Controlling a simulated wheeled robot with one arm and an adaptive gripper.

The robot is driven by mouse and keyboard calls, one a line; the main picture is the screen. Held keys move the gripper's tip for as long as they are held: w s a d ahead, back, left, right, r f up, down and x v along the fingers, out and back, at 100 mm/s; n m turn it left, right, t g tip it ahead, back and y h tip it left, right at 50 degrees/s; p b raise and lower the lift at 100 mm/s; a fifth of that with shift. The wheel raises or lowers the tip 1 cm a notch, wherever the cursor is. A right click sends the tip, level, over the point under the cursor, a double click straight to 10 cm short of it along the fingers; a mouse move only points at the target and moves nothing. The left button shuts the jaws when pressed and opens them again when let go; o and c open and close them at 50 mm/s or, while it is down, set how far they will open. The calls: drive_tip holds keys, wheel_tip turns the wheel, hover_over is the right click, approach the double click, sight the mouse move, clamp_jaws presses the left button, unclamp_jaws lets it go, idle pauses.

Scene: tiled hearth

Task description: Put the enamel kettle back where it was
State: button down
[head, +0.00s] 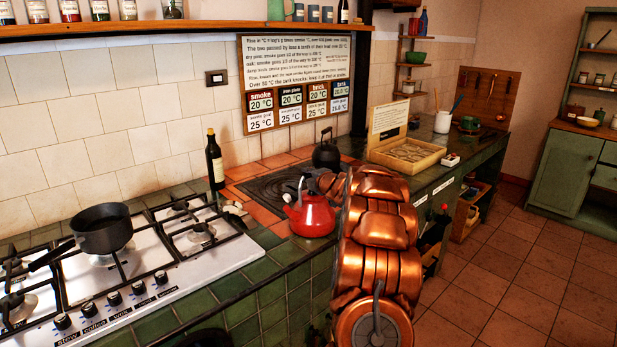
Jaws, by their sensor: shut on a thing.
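The red enamel kettle (312,218) is at the front edge of the tiled hearth, with its spout to the left. My gripper (308,186) reaches it from the right and is shut on its handle at the top. My copper-coloured arm hides the area right of the kettle. I cannot tell whether the kettle's base touches the tiles or hangs just above them. Behind it is a dark iron hearth plate (268,187) set in orange tiles (241,172).
A black kettle (326,155) stands behind the plate. A dark bottle (215,160) stands to the left, near pale egg-like things (232,208). A gas hob (150,265) holds a black saucepan (103,232). A wooden tray (405,152) lies on the right. A sign board (297,75) hangs above.

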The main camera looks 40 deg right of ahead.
idle(0.3)
drive_tip(key=c, duration=1)
unclamp_jaws()
drive_tip(key=shift+b+v, duration=0.8)
drive_tip(key=shift+v, duration=5.3)
